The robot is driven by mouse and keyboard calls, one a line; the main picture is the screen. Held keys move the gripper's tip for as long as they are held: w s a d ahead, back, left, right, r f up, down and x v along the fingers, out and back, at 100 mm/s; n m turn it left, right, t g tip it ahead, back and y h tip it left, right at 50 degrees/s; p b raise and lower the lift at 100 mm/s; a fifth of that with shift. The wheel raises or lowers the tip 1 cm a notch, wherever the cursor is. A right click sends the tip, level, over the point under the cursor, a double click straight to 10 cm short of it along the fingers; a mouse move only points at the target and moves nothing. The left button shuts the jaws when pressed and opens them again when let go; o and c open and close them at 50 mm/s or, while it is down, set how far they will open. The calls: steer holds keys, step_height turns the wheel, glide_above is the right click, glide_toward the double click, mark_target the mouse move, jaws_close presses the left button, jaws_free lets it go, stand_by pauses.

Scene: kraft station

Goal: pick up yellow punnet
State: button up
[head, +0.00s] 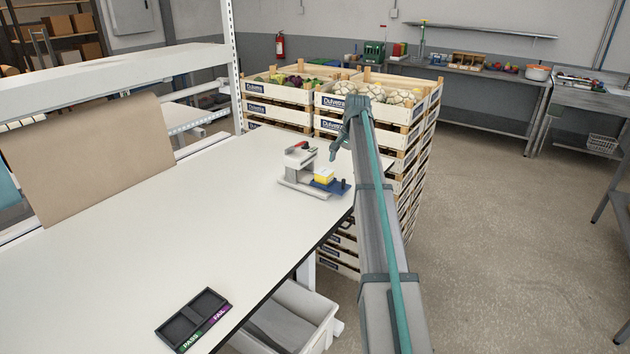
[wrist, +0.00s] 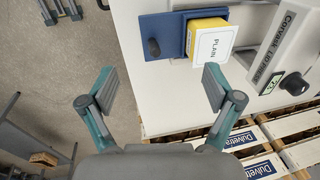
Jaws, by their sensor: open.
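The yellow punnet (head: 323,174) sits on a blue plate (head: 330,185) by a small white and grey machine (head: 299,168) at the far end of the white table. In the wrist view the yellow punnet (wrist: 206,24) shows at the upper right, with a white card reading "PLAIN" (wrist: 213,47) on its near side. My gripper (wrist: 159,78) is open and empty. Its fingers are apart from the punnet, which lies ahead and to the right of the gap. In the head view my arm ends near the table's far right edge, and the fingertips are hard to make out.
Stacked vegetable crates (head: 277,95) stand behind the table. A black PASS/FAIL tray (head: 194,318) lies at the near end. The table's middle is clear.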

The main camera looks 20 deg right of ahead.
steer(key=g, duration=0.2)
glide_toward(324, 173)
step_height(324, 173, up, 3)
steer(key=s+a, duration=0.2)
steer(key=s, duration=0.1)
steer(key=shift+h, duration=0.3)
steer(key=f+p, duration=0.1)
steer(key=f, duration=0.2)
steer(key=f+p, duration=0.1)
steer(key=f, duration=0.2)
steer(key=shift+w+p, duration=0.25)
steer(key=shift+p, duration=0.05)
step_height(324, 173, down, 4)
steer(key=p, duration=0.2)
steer(key=shift+s+d+p, duration=0.1)
steer(key=shift+d+p, duration=0.05)
steer(key=shift+p, duration=0.15)
steer(key=shift+f, duration=0.65)
steer(key=c, duration=1.2)
steer(key=shift+r, duration=0.1)
